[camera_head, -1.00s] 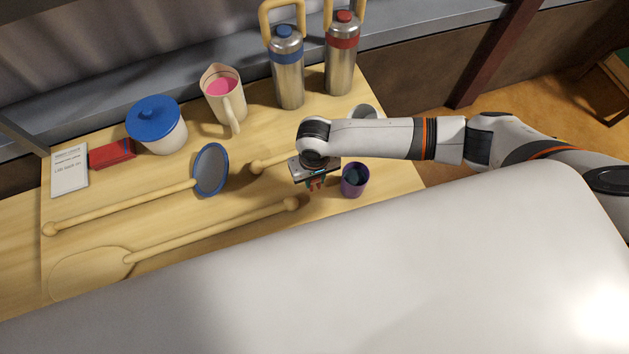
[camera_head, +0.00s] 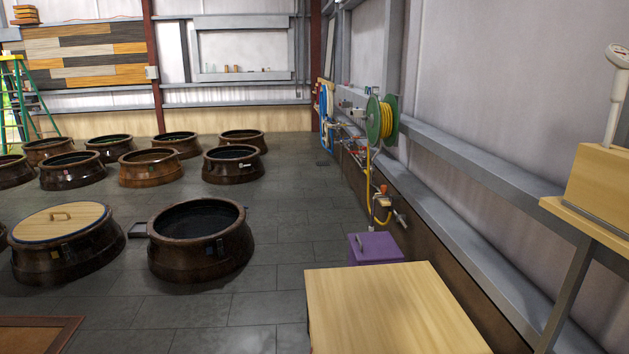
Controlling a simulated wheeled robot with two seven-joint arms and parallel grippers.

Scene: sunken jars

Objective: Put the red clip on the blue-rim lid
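The blue-rim lid (camera_head: 42,223), a round wooden lid with a bar handle and a dark blue edge, lies on top of a brown sunken jar (camera_head: 85,262) at the left. A small dark piece shows on that jar's front, too small to make out. I cannot make out the red clip in the present view. Neither of my grippers shows in it.
An open brown jar (camera_head: 190,257) stands right of the lidded one; several more stand behind. A wooden table (camera_head: 390,315) is at front right, with a purple box (camera_head: 375,248) beyond it. A hose reel (camera_head: 382,120) hangs on the right wall.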

